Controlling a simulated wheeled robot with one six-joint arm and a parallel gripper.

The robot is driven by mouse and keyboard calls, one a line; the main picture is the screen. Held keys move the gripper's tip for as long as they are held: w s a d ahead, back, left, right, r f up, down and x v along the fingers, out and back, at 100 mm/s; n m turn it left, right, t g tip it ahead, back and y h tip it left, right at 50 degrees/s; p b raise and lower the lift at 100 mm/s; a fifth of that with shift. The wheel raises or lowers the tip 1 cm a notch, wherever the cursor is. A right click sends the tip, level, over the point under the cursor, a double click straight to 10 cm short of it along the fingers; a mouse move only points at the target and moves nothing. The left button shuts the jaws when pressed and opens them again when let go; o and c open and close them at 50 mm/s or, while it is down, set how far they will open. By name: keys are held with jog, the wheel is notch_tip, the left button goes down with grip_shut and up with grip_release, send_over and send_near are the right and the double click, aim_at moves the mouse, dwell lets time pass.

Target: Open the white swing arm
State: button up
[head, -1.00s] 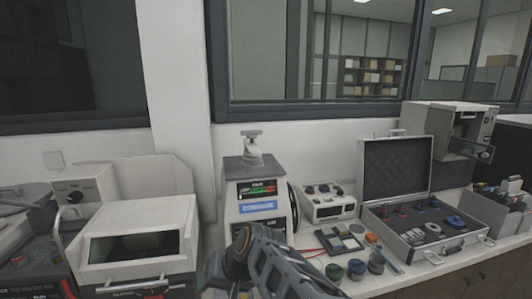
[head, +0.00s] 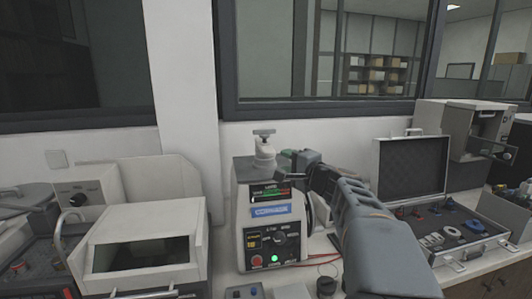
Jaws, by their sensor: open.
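The mounting press (head: 268,228) stands on the bench in the middle of the head view. It has a small display, a blue label and a control panel with a green light. On its grey top sits the white swing arm (head: 265,153), with a T-shaped handle (head: 264,133) upright above it. My gripper (head: 287,160) is just right of the white swing arm, at about the height of the press top, pointing left. It is open and holds nothing visible. I cannot tell whether it touches the swing arm.
A white machine with a dark window (head: 140,253) stands left of the press. An open case (head: 411,168) with small parts lies to the right, with a grey machine (head: 459,134) behind it. A wall and window are behind the press. Red cables (head: 325,262) lie at its right.

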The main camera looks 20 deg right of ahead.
aim_at(273, 155)
jog(key=w, duration=0.3)
jog(key=w+a+p, duration=0.1)
jog(key=w, duration=0.2)
jog(key=w+p, duration=0.1)
jog(key=w, duration=0.2)
jog(key=shift+a, duration=0.35)
grip_shut()
